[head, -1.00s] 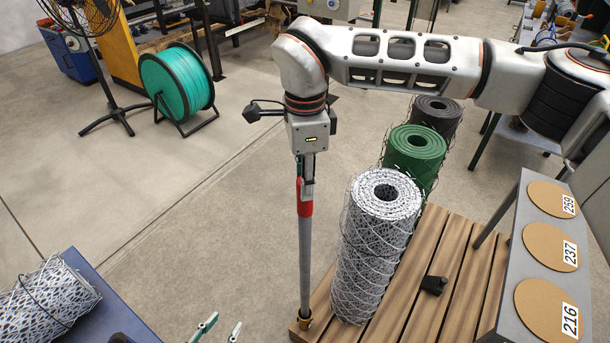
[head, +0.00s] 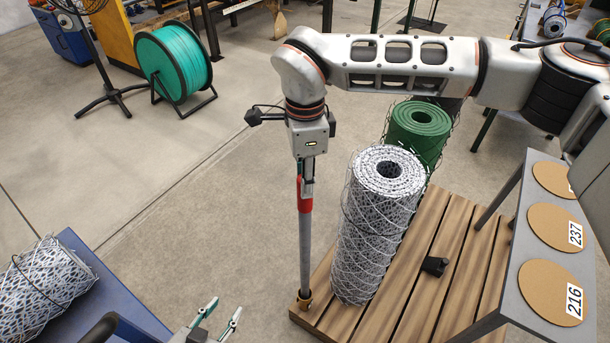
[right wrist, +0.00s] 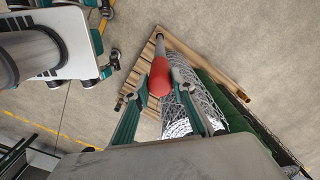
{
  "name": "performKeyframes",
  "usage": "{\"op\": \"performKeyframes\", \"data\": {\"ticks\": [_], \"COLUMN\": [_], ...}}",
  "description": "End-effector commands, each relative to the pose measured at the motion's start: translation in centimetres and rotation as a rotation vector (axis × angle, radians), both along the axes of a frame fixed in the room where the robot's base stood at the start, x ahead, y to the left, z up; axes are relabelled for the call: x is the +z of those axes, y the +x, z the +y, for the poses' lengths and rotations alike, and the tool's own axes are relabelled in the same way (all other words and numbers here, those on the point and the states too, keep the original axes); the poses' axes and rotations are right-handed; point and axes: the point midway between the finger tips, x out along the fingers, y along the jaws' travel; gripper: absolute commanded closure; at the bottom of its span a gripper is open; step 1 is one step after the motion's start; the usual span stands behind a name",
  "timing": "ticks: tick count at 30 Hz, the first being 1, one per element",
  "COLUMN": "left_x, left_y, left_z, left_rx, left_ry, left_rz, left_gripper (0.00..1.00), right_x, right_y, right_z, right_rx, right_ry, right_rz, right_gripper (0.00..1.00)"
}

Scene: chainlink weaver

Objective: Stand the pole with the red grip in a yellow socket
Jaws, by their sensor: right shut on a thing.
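The pole (head: 305,245) stands close to upright, with a red grip (head: 304,200) near its top. My right gripper (head: 305,175) is shut on it at the grip, from above. The grip also shows between the fingers in the right wrist view (right wrist: 160,76). The pole's lower end meets the yellow socket (head: 303,302) at the near left corner of the wooden pallet; how deep it sits cannot be told. My left gripper (head: 225,310) is open and empty at the bottom edge, left of the pallet.
A grey mesh roll (head: 375,235) stands on the pallet (head: 445,225) just right of the pole, with a green roll (head: 418,125) behind. A grey bench with cardboard discs (head: 548,287) is at right. A blue table (head: 115,290) bears another mesh roll (head: 45,292) at left.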

Motion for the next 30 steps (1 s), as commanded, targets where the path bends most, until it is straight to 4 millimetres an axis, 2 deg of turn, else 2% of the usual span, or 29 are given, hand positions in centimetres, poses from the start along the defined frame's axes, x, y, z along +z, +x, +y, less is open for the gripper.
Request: {"op": "performKeyframes", "data": {"ticks": [2,3,4,5,14,17,20,30], "left_x": [0.0,0.0,-0.1,-0.1,-0.3,-0.3,-0.3,-0.2], "left_y": [0.0,0.0,0.0,0.0,0.0,0.0,0.0,-0.1], "left_z": [0.0,0.0,0.0,0.0,0.2,0.2,0.2,0.1], "left_rx": [0.0,0.0,0.0,0.0,0.001,0.0,0.001,0.0], "left_ry": [0.0,0.0,0.0,0.001,0.002,0.003,0.002,0.001], "left_rz": [0.0,0.001,0.001,0.002,0.002,0.003,0.002,0.003], "left_gripper": [0.63,0.63,0.63,0.63,0.63,0.63,0.63,0.63], "right_x": [0.2,0.2,0.2,0.2,0.0,0.4,1.6,8.4], "right_y": [0.0,0.0,0.0,0.0,0.0,0.0,0.1,0.1], "right_z": [0.1,0.1,0.1,0.1,0.0,0.0,0.0,0.0], "right_rx": [0.0,0.0,0.0,0.0,0.0,0.001,0.001,-0.001], "right_ry": [0.001,0.001,0.001,0.001,-0.001,-0.001,0.001,0.0], "right_rz": [-0.002,-0.002,-0.002,-0.002,0.001,-0.001,-0.003,-0.005], "right_gripper": [0.93,0.65,0.58,0.56,0.56,0.56,0.56,0.56]}}
